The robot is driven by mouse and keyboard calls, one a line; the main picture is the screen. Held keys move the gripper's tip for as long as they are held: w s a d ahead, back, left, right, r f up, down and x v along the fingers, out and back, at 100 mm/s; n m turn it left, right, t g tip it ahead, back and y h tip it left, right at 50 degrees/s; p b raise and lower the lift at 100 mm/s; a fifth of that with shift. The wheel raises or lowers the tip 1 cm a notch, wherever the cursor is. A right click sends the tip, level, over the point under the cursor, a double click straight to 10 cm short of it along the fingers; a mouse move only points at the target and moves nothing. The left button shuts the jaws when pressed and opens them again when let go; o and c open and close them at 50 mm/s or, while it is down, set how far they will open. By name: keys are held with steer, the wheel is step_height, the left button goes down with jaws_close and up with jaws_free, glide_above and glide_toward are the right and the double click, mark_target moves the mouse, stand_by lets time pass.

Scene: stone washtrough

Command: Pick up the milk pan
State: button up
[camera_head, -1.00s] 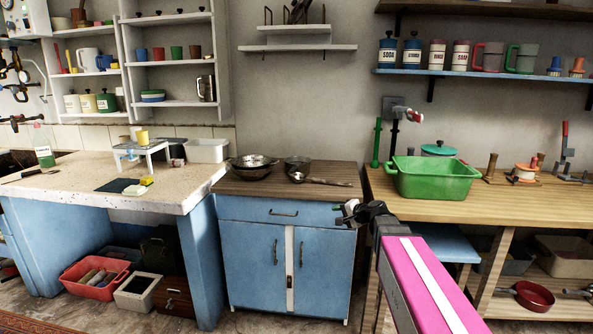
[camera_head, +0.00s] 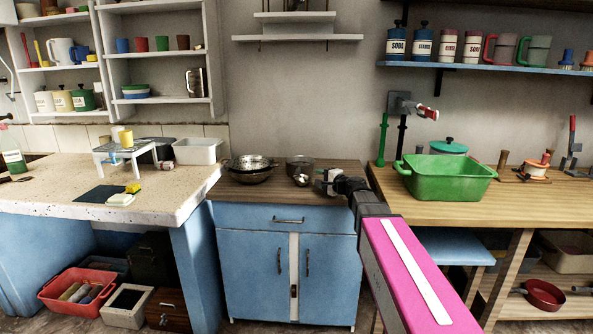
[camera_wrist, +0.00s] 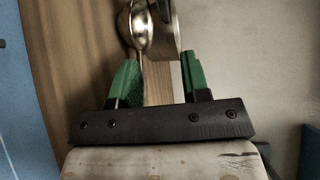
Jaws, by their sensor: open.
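A grey metal pan (camera_head: 299,163) that looks like the milk pan stands on the wooden top of the blue cabinet (camera_head: 227,186). A small shiny round bowl (camera_head: 301,180), perhaps a ladle's, lies in front of it; its handle is not clear now. In the wrist view the pan (camera_wrist: 169,24) and the shiny bowl (camera_wrist: 140,28) show side by side at the top, partly cut off. My gripper (camera_head: 324,182) is low over the cabinet's right side, just right of both. Its green fingers (camera_wrist: 160,62) are apart, with no clearly held object between them.
A wide metal colander or pan (camera_head: 249,170) stands left of the pan. A green basin (camera_head: 449,180) sits on the wooden bench at right, with a tap (camera_head: 426,113) behind. The stone counter (camera_head: 160,195) is at left. A red pan (camera_head: 545,294) lies on the low shelf.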

mark_target(303, 171)
steer(key=x, duration=0.4)
steer(key=shift+w+a, duration=0.2)
steer(key=shift+w, duration=0.05)
steer(key=shift+s+a+r+x, duration=0.1)
steer(key=shift+x, duration=0.8)
steer(key=shift+s+a+r+x, duration=0.1)
steer(key=shift+a+r+x, duration=0.05)
steer(key=shift+x, duration=0.7)
steer(key=shift+s+a+r+x, duration=0.1)
steer(key=shift+x, duration=0.8)
jaws_close()
